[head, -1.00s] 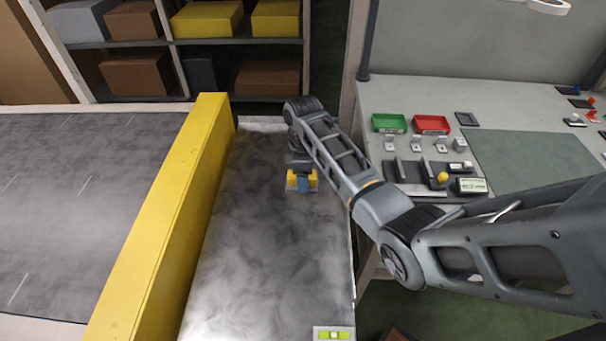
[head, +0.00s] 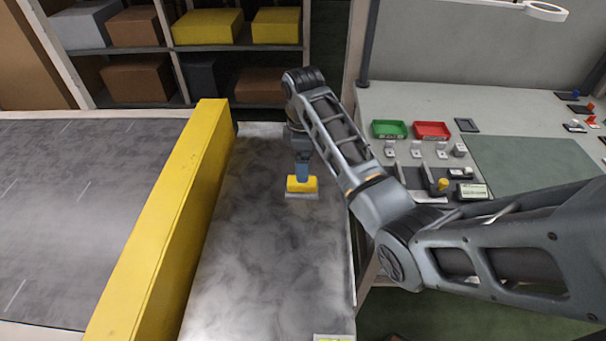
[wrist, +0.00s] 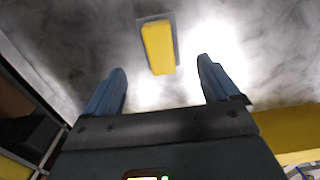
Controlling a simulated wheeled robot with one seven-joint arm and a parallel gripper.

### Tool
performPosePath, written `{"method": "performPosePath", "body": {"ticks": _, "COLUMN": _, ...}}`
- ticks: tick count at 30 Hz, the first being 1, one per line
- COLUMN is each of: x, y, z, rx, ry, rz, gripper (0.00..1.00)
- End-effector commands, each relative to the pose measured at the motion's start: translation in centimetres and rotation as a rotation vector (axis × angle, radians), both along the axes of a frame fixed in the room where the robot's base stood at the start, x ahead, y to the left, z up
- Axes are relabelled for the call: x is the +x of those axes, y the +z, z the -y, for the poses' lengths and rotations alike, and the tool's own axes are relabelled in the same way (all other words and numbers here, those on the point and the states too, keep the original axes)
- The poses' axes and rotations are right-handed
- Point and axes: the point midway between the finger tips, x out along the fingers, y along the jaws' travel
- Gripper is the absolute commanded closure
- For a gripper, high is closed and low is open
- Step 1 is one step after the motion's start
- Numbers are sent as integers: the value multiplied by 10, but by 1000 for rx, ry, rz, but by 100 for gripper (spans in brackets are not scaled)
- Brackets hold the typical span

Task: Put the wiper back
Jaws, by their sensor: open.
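The wiper (head: 301,185), a yellow block on a pale grey base, lies on the grey metal surface (head: 265,255) right of the yellow barrier. It also shows in the wrist view (wrist: 158,47), beyond the fingertips and in line with the gap between them. My gripper (head: 303,178) has blue fingers and hangs at the wiper's far side in the head view. In the wrist view my gripper (wrist: 161,68) is open, with nothing between its fingers. The wiper's underside is hidden.
A long yellow barrier (head: 165,215) runs left of the metal surface. The workbench (head: 400,105) at right carries a green bin (head: 389,129), a red bin (head: 432,130) and small fixtures. Shelves with boxes stand behind.

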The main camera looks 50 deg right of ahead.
Motion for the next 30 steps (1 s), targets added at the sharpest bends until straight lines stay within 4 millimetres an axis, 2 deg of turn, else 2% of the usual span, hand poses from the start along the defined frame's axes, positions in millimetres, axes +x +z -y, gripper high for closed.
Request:
{"method": "performPosePath", "body": {"ticks": 4, "x": 1, "y": 25, "z": 0, "rx": -1, "ry": 0, "rz": 3, "gripper": 11}}
{"method": "performPosePath", "body": {"ticks": 9, "x": 1, "y": 39, "z": 0, "rx": 0, "ry": 0, "rz": 1, "gripper": 11}}
{"method": "performPosePath", "body": {"ticks": 30, "x": 1, "y": 42, "z": 0, "rx": 0, "ry": 0, "rz": 0, "gripper": 11}}
